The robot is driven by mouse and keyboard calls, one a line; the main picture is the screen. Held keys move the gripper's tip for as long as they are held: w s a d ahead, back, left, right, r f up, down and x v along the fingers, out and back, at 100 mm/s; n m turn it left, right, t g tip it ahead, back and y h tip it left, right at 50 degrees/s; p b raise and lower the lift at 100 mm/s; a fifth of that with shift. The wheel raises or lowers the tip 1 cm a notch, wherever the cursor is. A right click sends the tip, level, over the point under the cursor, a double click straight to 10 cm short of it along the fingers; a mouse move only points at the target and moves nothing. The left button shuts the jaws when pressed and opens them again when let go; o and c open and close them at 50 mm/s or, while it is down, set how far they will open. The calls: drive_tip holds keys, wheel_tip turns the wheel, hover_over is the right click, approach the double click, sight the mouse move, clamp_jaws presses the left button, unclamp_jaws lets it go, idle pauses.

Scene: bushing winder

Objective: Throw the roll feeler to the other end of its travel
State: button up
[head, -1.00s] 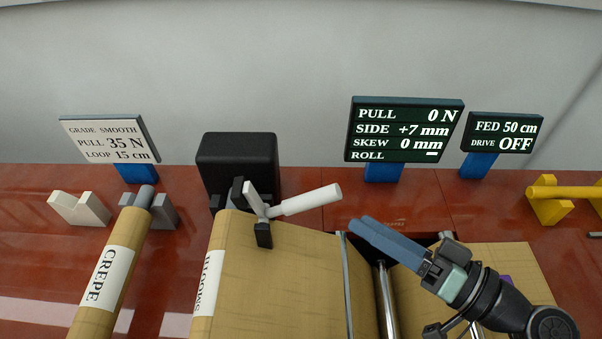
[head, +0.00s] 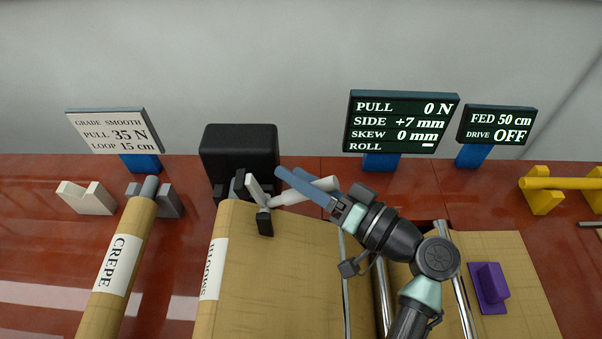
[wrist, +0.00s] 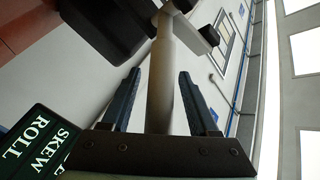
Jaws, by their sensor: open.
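The roll feeler (head: 285,198) is a white round handle on a short white arm with a black foot, at the top edge of the wide tan roll (head: 280,270) in the head view. Its handle points right. My gripper (head: 288,173) is open at the handle, its blue-grey fingers partly covering it. In the wrist view the handle (wrist: 161,85) runs between the two fingers (wrist: 160,72), with a visible gap on each side. The black block (head: 238,150) stands behind the feeler's pivot.
A dark screen (head: 404,122) reads PULL 0 N, SIDE +7 mm, SKEW 0 mm, ROLL a dash. A smaller screen (head: 497,125) reads FED 50 cm, DRIVE OFF. A CREPE roll (head: 112,280) lies left; a purple block (head: 488,288) sits right. Metal bars (head: 381,290) cross between.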

clamp_jaws()
idle(1.4)
